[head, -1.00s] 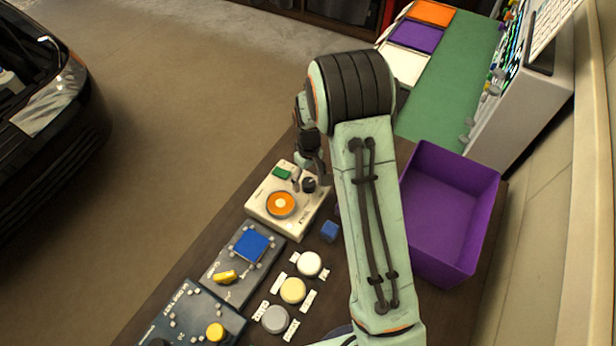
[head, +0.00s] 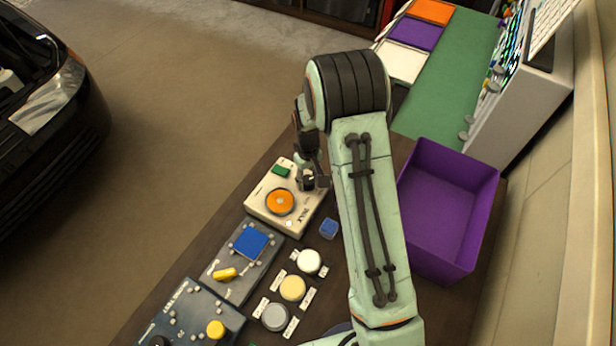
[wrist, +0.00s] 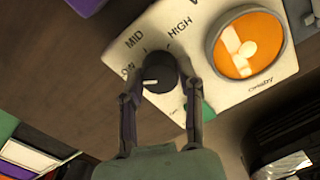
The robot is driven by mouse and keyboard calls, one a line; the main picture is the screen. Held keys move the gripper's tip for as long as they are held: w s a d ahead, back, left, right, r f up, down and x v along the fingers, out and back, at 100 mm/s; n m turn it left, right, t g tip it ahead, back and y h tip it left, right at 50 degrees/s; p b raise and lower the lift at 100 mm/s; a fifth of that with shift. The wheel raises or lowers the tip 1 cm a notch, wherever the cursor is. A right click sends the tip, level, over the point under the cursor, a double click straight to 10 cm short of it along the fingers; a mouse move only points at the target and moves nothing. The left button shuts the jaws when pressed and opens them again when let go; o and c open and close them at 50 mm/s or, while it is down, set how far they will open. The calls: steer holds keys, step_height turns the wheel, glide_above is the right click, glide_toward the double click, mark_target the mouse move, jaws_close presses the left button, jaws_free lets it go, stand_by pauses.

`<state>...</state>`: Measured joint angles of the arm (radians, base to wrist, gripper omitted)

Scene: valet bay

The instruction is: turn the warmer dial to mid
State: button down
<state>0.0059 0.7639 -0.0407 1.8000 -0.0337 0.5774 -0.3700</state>
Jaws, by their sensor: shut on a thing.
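The warmer is a cream box (head: 262,208) with an orange round plate (head: 281,202) and a green patch (head: 281,170). In the wrist view its black dial (wrist: 160,70) stands beside printed LOW, MID and HIGH labels. The dial's white mark shows at its lower left, on the LOW side; the exact setting is hard to read. My gripper (head: 309,182) is down at the dial in the head view. In the wrist view its two fingers (wrist: 162,98) are shut on the dial from both sides. The fingers hide part of the dial's sides.
A blue cube (head: 329,229) lies right of the warmer. Round buttons with labels (head: 292,288) and a grey panel with a blue square (head: 232,262) stand nearer. A purple bin (head: 470,225) is to the right of my arm. A car (head: 50,120) is at the left.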

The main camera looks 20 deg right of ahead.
mark_target(308, 180)
steer(key=m, duration=0.6)
steer(key=shift+m, duration=2.6)
steer(key=c, duration=0.7)
jaws_free()
step_height(308, 180, up, 12)
